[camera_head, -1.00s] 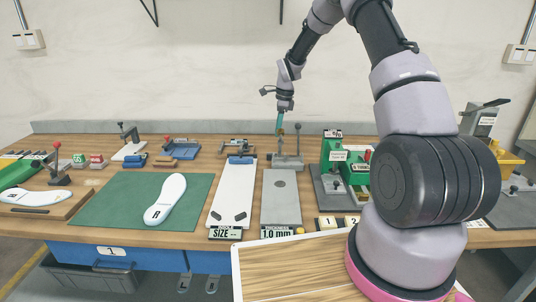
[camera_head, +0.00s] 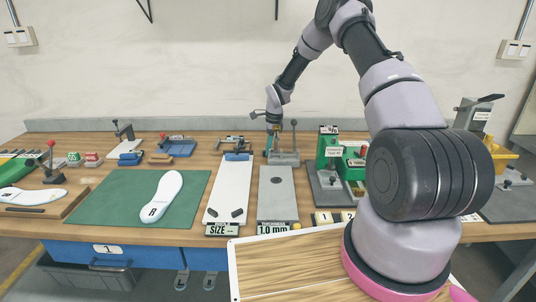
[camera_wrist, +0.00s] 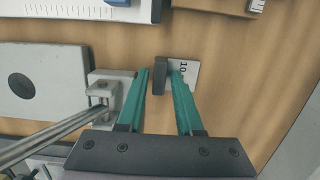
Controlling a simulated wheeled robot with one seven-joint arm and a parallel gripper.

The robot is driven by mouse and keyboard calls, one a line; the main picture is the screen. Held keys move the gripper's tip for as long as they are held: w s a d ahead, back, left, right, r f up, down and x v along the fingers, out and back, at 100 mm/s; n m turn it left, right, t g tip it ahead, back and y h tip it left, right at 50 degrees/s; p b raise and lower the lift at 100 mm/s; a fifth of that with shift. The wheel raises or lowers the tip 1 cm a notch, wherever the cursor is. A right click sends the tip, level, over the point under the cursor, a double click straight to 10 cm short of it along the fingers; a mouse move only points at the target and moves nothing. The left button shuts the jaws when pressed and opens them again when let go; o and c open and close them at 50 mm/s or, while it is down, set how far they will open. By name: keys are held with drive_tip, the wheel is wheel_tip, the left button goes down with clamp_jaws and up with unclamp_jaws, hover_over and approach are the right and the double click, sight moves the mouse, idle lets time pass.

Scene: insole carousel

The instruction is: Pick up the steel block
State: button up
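A small dark grey block, which looks like the steel block (camera_wrist: 157,67), stands on the wooden bench in the wrist view. A white label reading "10" (camera_wrist: 183,73) lies just right of it. My gripper (camera_wrist: 159,72) has teal fingers that are open, with one tip on each side of the block in the picture. A narrow gap shows on both sides; I cannot tell how far the tips are above the bench. In the head view my gripper (camera_head: 268,152) points down at the back of the bench, and the block cannot be made out there.
A clamp stand with a steel lever (camera_wrist: 104,92) is close left of my fingers, beside a grey plate with a dark disc (camera_wrist: 20,88). A white board with a blue slider (camera_head: 230,185), a green mat (camera_head: 110,205) and a green fixture (camera_head: 328,155) stand around. Bare wood lies right of the label.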

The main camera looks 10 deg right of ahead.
clamp_jaws()
